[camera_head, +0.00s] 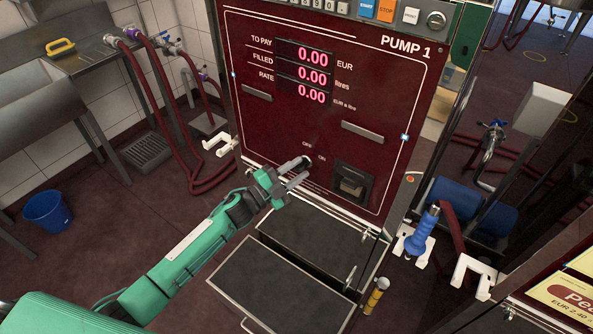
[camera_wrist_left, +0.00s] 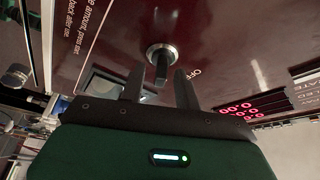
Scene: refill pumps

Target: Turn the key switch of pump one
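Pump one (camera_head: 345,75) is a dark red cabinet labelled PUMP 1, with displays reading 0.00. Its key switch (camera_head: 307,159) is low on the front, near the OFF and ON labels, and is partly hidden by my left gripper (camera_head: 303,170). In the left wrist view the key switch is a round metal collar (camera_wrist_left: 161,53) with a dark key (camera_wrist_left: 161,72) sticking out. My left gripper (camera_wrist_left: 159,82) is open, its two fingers on either side of the key. I cannot tell whether they touch it. My right gripper is not in view.
Below the switch, a dark step or tray (camera_head: 277,284) projects from the pump. A recessed slot (camera_head: 351,187) lies right of the switch. A blue nozzle (camera_head: 422,232) stands in a white holder at the right. A steel sink (camera_head: 60,68) and red hoses are at the left.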

